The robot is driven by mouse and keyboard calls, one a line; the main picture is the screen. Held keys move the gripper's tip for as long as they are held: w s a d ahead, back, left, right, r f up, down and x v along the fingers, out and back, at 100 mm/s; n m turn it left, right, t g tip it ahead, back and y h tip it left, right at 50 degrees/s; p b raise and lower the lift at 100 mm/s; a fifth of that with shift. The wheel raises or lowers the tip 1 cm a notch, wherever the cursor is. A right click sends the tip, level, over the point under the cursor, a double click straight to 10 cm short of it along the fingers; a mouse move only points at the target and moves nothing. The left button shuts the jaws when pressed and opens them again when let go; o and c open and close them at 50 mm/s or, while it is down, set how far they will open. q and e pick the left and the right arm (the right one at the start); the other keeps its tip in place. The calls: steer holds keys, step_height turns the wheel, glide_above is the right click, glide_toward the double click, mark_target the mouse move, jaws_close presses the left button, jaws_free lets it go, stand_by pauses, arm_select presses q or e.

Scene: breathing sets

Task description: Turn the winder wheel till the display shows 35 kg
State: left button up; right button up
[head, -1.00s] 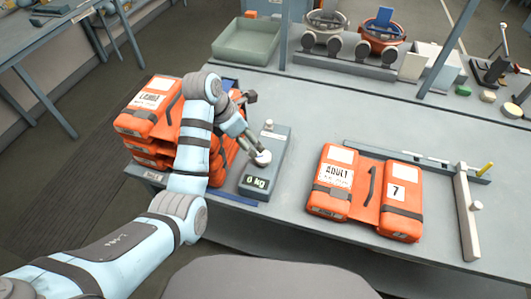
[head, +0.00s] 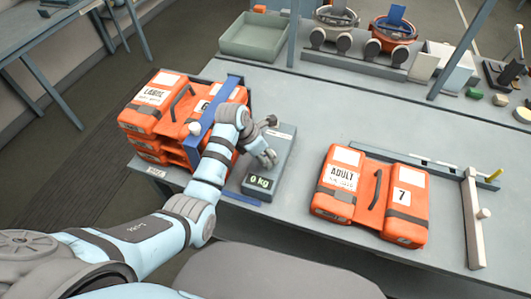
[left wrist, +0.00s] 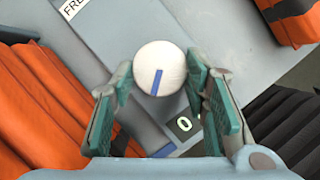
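The winder wheel is a round white knob with a blue stripe, seen whole in the left wrist view (left wrist: 160,68). It sits on a grey scale box (head: 283,150) whose display (head: 260,182) reads 0 kg in the head view. My left gripper (head: 268,158) is over the wheel and largely covers it in the head view. In the left wrist view, its two green-padded fingers (left wrist: 160,75) are spread, one on each side of the wheel. The gaps are very small, and I cannot tell whether the pads touch it. My right gripper is not in view.
An orange pack stack (head: 150,115) with a blue bar (head: 213,110) stands left of the box. A green tray (head: 255,38) is behind.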

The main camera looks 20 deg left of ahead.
arm_select(q)
steer(key=shift+c, duration=0.6)
steer(key=shift+m, duration=0.3)
steer(key=m, duration=0.2)
steer(key=m+g+h, duration=0.1)
steer(key=m, duration=0.1)
steer(key=m+g, duration=0.1)
steer(key=m, duration=0.1)
steer(key=shift+w+a, duration=0.1)
steer(key=shift+w, duration=0.2)
steer(key=shift+w+m+g+h+b, duration=0.1)
steer(key=shift+m+g+h+b, duration=0.25)
steer(key=shift+m, duration=0.55)
steer(key=shift+m+g+b, duration=0.55)
steer(key=shift+m+b, duration=0.2)
steer(key=shift+m, duration=0.35)
steer(key=o, duration=1.1)
